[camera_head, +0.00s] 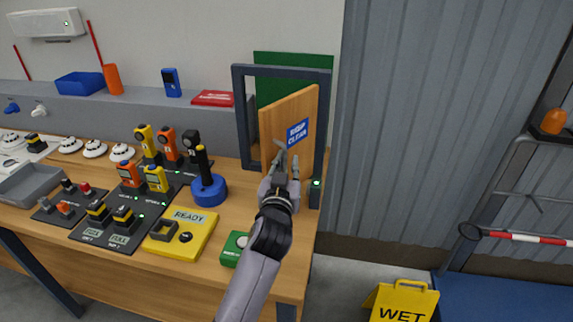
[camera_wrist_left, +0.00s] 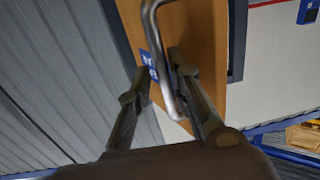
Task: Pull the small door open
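The small door (camera_head: 285,115) is a wooden panel with a blue "KEEP CLEAR" label. It stands ajar, at an angle to its dark frame (camera_head: 240,100). My left gripper (camera_head: 281,158) is in front of the door's lower part and hides some of it. In the left wrist view the metal bar handle (camera_wrist_left: 157,45) passes between the fingers of my left gripper (camera_wrist_left: 160,68). The fingers are apart, with the handle closer to the right finger; I cannot tell if it touches. The door (camera_wrist_left: 190,28) shows behind the handle. My right gripper is not in view.
The wooden table (camera_head: 215,245) holds a blue joystick (camera_head: 208,190), a yellow "READY" box (camera_head: 182,235), a green button box (camera_head: 233,248) and several handheld devices to the left of the door. A yellow wet-floor sign (camera_head: 402,302) stands at the lower right.

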